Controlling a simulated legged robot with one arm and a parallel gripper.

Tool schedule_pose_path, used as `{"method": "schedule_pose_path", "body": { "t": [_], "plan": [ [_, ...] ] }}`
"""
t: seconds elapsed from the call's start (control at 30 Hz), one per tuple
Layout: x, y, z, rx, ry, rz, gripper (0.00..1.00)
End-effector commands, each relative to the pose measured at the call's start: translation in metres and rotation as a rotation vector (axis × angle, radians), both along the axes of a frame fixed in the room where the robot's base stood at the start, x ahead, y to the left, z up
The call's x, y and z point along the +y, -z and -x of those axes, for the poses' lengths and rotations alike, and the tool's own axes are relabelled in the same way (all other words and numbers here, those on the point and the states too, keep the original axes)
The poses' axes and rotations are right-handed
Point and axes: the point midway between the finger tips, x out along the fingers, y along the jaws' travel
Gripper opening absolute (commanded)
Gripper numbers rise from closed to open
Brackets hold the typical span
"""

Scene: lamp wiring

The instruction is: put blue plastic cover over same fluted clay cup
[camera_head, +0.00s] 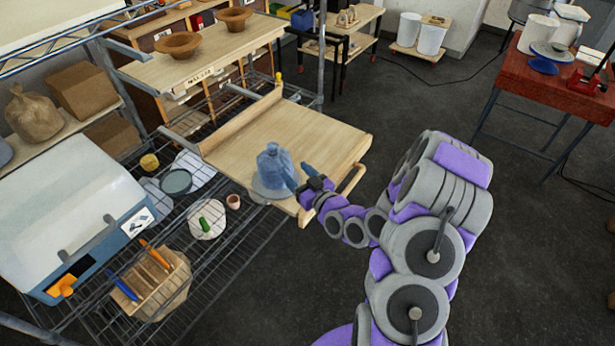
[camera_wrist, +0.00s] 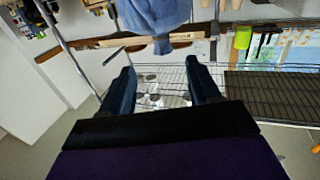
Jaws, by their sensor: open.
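A blue, crumpled plastic cover (camera_head: 274,165) stands upright like a bag on a pale round plate (camera_head: 262,190) at the front edge of a wooden board (camera_head: 310,140). Whatever is inside or under the cover is hidden, so I cannot tell whether a fluted clay cup is there. The cover also shows at the top of the wrist view (camera_wrist: 153,14), beyond the fingertips. My gripper (camera_head: 297,173) is open just right of the cover, with its fingers pointing at it. In the wrist view the fingers (camera_wrist: 163,75) stand apart with nothing gripped between them; whether they touch the cover is unclear.
A wire rack (camera_head: 232,240) below holds a small clay cup (camera_head: 233,201), a white plate with a green tool, and a wooden tool holder (camera_head: 150,285). A white-and-blue machine (camera_head: 65,215) stands left. Clay bowls (camera_head: 178,44) sit behind. The board right of the cover is clear.

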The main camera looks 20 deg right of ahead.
Motion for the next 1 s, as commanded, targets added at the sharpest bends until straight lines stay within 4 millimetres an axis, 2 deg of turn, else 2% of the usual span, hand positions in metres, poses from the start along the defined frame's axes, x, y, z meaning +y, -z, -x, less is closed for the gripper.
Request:
{"method": "schedule_pose_path", "body": {
  "t": [0.6,1.0],
  "plan": [
    [-0.013,-0.001,0.043,0.002,0.003,-0.003,0.62],
    [-0.010,0.002,0.043,0.027,-0.022,0.029,0.62]
  ]
}}
